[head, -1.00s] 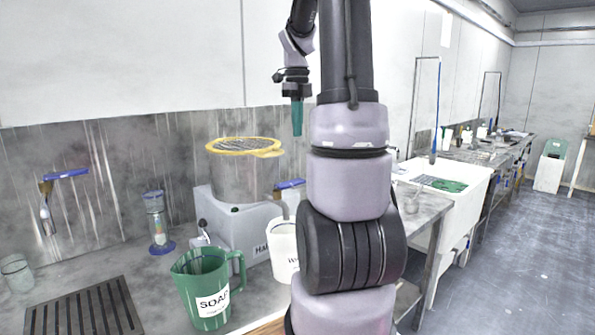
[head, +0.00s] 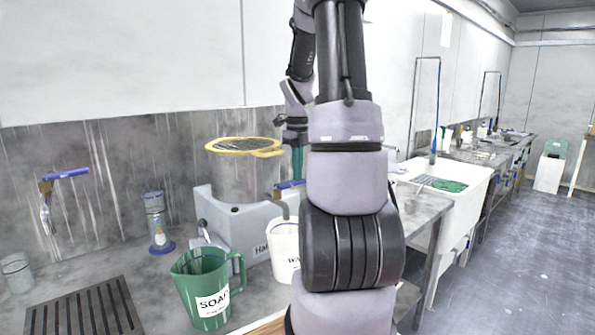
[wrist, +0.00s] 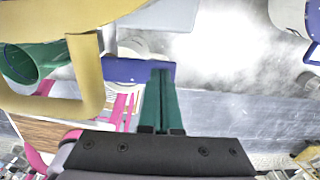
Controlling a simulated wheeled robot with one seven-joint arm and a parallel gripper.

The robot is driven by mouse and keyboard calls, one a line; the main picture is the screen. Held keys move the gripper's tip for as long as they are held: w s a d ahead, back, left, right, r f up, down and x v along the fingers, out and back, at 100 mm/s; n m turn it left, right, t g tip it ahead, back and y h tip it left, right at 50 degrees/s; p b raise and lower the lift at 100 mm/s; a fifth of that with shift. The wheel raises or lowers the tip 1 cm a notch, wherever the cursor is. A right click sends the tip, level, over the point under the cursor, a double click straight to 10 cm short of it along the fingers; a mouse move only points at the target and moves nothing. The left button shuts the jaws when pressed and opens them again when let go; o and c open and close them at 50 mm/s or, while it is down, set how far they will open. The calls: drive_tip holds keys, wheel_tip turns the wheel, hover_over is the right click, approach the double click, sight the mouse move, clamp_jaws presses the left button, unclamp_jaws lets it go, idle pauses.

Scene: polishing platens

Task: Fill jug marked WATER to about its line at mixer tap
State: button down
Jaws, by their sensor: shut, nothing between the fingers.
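The white jug (head: 284,243) with "WA" showing on its label stands on the bench. My arm hides its right side, and its fill level cannot be seen. Behind it a blue lever (head: 289,184) shows beside the yellow-topped machine. The blue lever also shows in the wrist view (wrist: 118,70). My gripper (head: 297,162) points down above the lever's right end, partly behind my arm. In the wrist view my gripper's green fingers (wrist: 160,88) are shut and empty. They overlap the lever's right end; I cannot tell whether they touch it.
A green jug marked SOAP (head: 209,288) stands left of the white jug. The machine's yellow ring (head: 243,146) is close to my gripper. Another blue-levered tap (head: 65,175), a glass beaker (head: 16,272) and a dark drain grate (head: 84,309) are at left. A white sink (head: 470,190) is at right.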

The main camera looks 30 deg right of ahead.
drive_tip(key=shift+d+f+y, duration=0.4)
drive_tip(key=shift+f+y, duration=0.3)
drive_tip(key=shift+y, duration=0.2)
drive_tip(key=shift+w+d+f+g+y, duration=0.15)
drive_tip(key=shift+f+g+y, duration=0.15)
drive_tip(key=shift+f+y, duration=0.6)
drive_tip(key=shift+r, duration=1)
drive_tip(key=a+v, duration=0.2)
drive_tip(key=v, duration=1.1)
drive_tip(key=shift+s+r, duration=0.3)
drive_tip(key=shift+r, duration=0.5)
